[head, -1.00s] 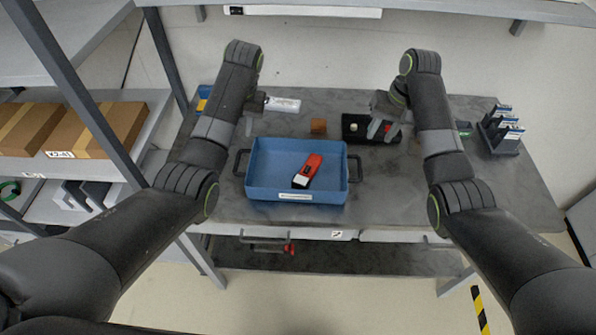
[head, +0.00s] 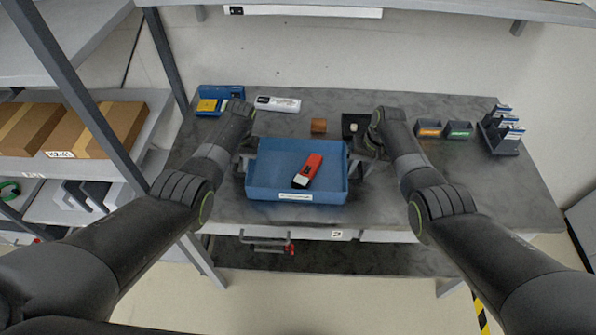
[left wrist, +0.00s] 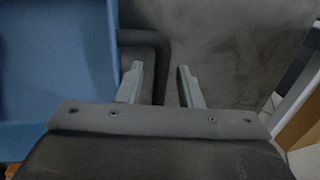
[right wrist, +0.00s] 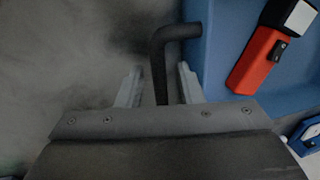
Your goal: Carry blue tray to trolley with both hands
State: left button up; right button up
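The blue tray (head: 262,190) sits on the dark grey workbench with a red and black tool with a white end (head: 309,170) lying in it. My left gripper (head: 243,162) is at the tray's left side. In the left wrist view its fingers (left wrist: 160,82) are open, with the dark left handle (left wrist: 154,48) between them. My right gripper (head: 360,162) is at the tray's right side. In the right wrist view its fingers (right wrist: 159,85) are open around the dark right handle (right wrist: 160,60), with gaps on both sides. I see no trolley.
Small dark bins (head: 443,129) and a rack (head: 502,133) stand at the right. A shelf with cardboard boxes (head: 110,130) is at the left.

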pick_arm(q)
jog(key=shift+f, duration=0.15)
pick_arm(e)
jog(key=shift+f, duration=0.15)
pick_arm(q)
grip_shut()
pick_arm(e)
grip_shut()
